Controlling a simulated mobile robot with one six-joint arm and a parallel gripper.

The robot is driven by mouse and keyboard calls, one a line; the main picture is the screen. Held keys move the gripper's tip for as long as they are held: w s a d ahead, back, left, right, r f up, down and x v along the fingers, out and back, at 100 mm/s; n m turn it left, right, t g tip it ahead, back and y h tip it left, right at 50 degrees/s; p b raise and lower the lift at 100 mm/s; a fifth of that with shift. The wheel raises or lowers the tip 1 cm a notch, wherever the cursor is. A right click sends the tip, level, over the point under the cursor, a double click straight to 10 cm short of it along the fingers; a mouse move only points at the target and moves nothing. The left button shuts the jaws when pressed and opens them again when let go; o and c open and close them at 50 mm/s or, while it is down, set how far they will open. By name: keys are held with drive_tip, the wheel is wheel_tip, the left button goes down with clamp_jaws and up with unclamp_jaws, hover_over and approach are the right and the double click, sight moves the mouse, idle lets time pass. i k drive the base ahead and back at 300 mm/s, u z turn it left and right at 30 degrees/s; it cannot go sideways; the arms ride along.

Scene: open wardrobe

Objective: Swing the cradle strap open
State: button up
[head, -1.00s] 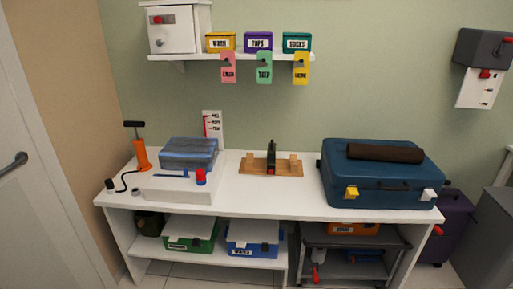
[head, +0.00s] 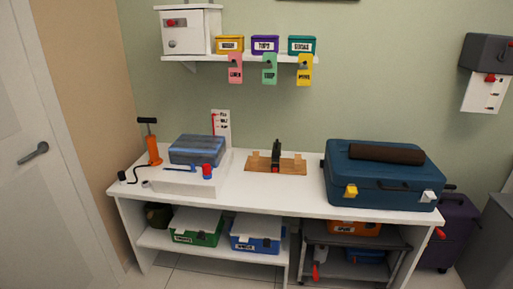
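A wooden cradle (head: 293,166) sits on the white bench top, near the middle. A dark upright strap or bar (head: 277,152) stands across the cradle's centre, with a small red part (head: 275,169) at its lower front. The strap looks closed over the cradle, but it is too small to tell how it is fastened. My gripper is not in the head view.
On the bench (head: 250,192), a blue-grey folded bundle (head: 197,150) and orange pump (head: 153,149) stand left, and a blue suitcase (head: 380,180) right. A shelf (head: 225,57) with hanging tags is above. Bench space beside the cradle is clear.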

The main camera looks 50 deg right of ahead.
sight(277, 145)
drive_tip(key=u, duration=2)
drive_tip(key=i, duration=0.1)
drive_tip(key=z, duration=3.65)
drive_tip(key=i, duration=0.1)
drive_tip(key=u, duration=1.1)
